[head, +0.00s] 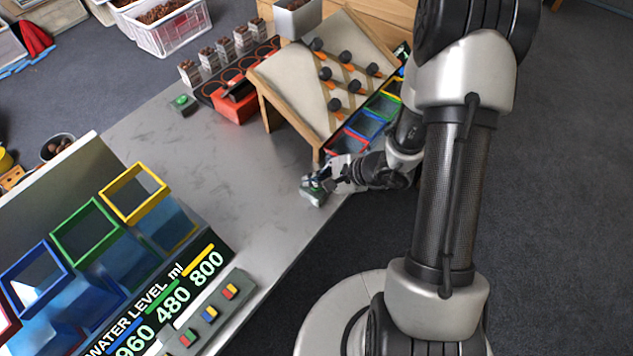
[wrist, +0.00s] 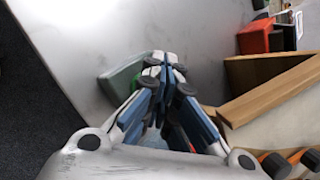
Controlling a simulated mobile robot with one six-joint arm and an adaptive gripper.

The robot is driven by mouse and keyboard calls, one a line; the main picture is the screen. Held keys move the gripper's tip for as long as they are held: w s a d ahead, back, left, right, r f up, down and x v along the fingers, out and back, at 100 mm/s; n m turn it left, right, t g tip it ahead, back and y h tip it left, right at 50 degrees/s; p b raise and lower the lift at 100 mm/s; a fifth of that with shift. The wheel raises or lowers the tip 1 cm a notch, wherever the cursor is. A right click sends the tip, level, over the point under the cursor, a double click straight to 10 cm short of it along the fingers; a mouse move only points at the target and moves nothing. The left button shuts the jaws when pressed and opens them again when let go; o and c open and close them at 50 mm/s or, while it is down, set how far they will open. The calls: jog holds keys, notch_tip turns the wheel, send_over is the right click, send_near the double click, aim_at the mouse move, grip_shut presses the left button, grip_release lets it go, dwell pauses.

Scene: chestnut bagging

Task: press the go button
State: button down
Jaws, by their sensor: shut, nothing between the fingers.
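A small grey box with a green top (head: 313,196) sits at the table's front edge, below the sloped wooden board; I cannot read any label on it. My gripper (head: 322,182) is shut and empty, right over this box. In the wrist view the closed fingertips (wrist: 165,68) overlap the grey-green box (wrist: 118,82) and hide part of it. Whether they touch it, I cannot tell. A second small box with a green button (head: 183,103) stands farther back on the table, apart from my gripper.
The sloped wooden board (head: 300,80) with dark knobs stands close to my gripper, with coloured bins (head: 372,122) along its lower side. A red unit (head: 234,102) is behind it. The water level panel (head: 160,300) is at front left. The grey table (head: 215,165) between is clear.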

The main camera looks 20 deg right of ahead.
jog(key=shift+r+p, duration=0.35)
jog(key=shift+r, duration=0.45)
jog(key=shift+r+p, duration=1.55)
jog(key=shift+r, duration=0.95)
